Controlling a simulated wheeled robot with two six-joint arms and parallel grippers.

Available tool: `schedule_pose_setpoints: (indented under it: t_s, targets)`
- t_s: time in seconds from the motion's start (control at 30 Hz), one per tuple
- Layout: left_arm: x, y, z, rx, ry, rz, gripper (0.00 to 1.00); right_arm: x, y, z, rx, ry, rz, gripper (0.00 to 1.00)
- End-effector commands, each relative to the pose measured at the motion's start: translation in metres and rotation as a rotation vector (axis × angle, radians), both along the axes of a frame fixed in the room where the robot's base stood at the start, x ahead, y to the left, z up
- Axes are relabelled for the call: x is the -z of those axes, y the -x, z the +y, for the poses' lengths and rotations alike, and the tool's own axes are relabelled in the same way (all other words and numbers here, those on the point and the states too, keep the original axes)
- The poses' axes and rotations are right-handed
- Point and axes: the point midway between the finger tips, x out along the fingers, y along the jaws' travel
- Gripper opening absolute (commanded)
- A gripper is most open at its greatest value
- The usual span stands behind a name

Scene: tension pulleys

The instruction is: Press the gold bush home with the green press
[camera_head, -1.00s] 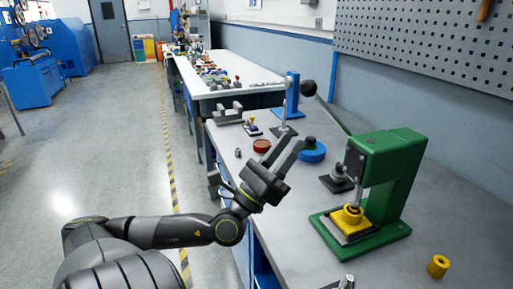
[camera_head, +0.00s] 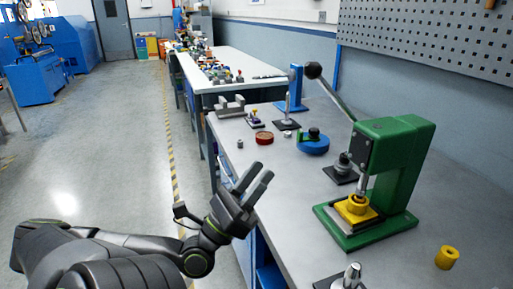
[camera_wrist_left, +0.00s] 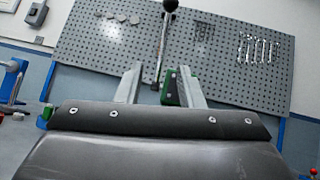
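The green press (camera_head: 398,150) stands on the bench at the right, its long lever (camera_head: 332,95) slanting up and left to a black ball knob (camera_head: 313,70). Its silver ram (camera_head: 361,186) comes down onto or just over a yellow-gold piece (camera_head: 357,205) on the press base; I cannot tell bush from seat there. A loose yellow ring (camera_head: 447,258) lies right of the press. My left gripper (camera_head: 264,173) is open and empty, left of the press and apart from it. In the left wrist view its fingers (camera_wrist_left: 160,88) stand apart, with the lever and knob beyond. My right gripper is out of view.
A blue wheel (camera_head: 313,143), a dark stepped piece on a plate (camera_head: 342,168) and a red disc (camera_head: 264,137) sit behind the press. A silver fitting (camera_head: 351,277) stands at the front edge. Bench around the loose ring is clear. A pegboard hangs on the wall.

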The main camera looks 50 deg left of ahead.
Motion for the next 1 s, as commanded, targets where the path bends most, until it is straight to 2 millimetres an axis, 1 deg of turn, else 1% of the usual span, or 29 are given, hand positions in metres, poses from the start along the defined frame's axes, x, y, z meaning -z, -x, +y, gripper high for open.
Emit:
schedule_pose_setpoints:
  t_s: [0.43,0.53,0.57,0.63,0.67,0.7,0.77,0.83,0.87,0.9,0.97,1.0]
  targets:
    - [0.0,0.0,0.002,-0.003,0.013,0.001,0.34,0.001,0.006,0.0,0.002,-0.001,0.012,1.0]
    - [0.005,0.001,0.013,-0.025,0.1,0.009,0.34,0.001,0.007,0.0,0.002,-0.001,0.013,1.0]
    - [0.008,0.002,0.019,-0.037,0.149,0.012,0.34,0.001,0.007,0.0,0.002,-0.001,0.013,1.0]
    - [0.018,0.004,0.038,-0.075,0.298,0.023,0.34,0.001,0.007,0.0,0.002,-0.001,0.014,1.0]
    - [0.025,0.006,0.047,-0.094,0.374,0.027,0.34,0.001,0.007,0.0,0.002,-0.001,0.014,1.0]
    - [0.036,0.009,0.059,-0.122,0.487,0.032,0.34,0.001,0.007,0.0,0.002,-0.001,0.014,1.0]
    - [0.056,0.015,0.076,-0.166,0.664,0.039,0.34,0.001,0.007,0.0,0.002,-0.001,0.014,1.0]
    - [0.084,0.023,0.092,-0.219,0.867,0.044,0.34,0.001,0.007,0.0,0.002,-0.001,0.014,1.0]
    - [0.097,0.027,0.097,-0.241,0.953,0.046,0.34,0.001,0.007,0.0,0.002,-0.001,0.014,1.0]
    - [0.115,0.032,0.101,-0.271,1.068,0.047,0.34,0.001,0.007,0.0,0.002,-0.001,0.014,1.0]
    - [0.143,0.041,0.105,-0.317,1.241,0.05,0.34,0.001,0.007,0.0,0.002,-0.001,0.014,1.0]
    - [0.163,0.046,0.104,-0.346,1.356,0.05,0.34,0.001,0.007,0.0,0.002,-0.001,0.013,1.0]
